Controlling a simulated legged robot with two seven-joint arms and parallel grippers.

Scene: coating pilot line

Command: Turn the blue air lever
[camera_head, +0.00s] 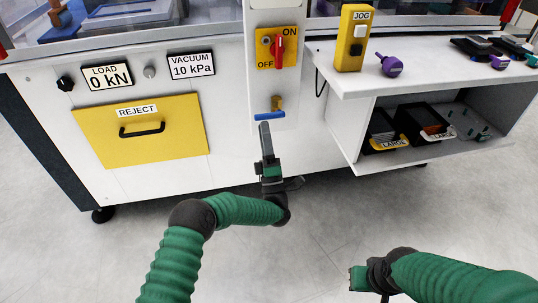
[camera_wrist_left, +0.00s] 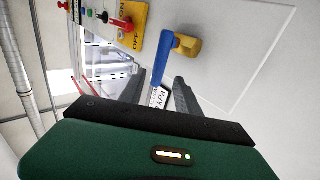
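The air lever is a blue bar (camera_head: 269,116) on a brass-yellow valve body (camera_head: 277,103), low on the white column; the bar lies about level and reaches left from the valve. My left gripper (camera_head: 264,127) is just below the bar, pointing up at it. In the left wrist view the blue bar (camera_wrist_left: 163,57) reaches toward the gap between my spread fingers (camera_wrist_left: 158,92). They look open, and I cannot tell whether either touches the bar. My right gripper (camera_head: 360,279) is low at the right, far from the lever; its fingers are not clear.
Above the lever is a red ON/OFF switch (camera_head: 280,48) on a yellow plate. A yellow REJECT drawer (camera_head: 171,148) is at left. At right, a white shelf (camera_head: 345,86) juts out, with a yellow JOG box (camera_head: 349,55) on top. The floor in front is clear.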

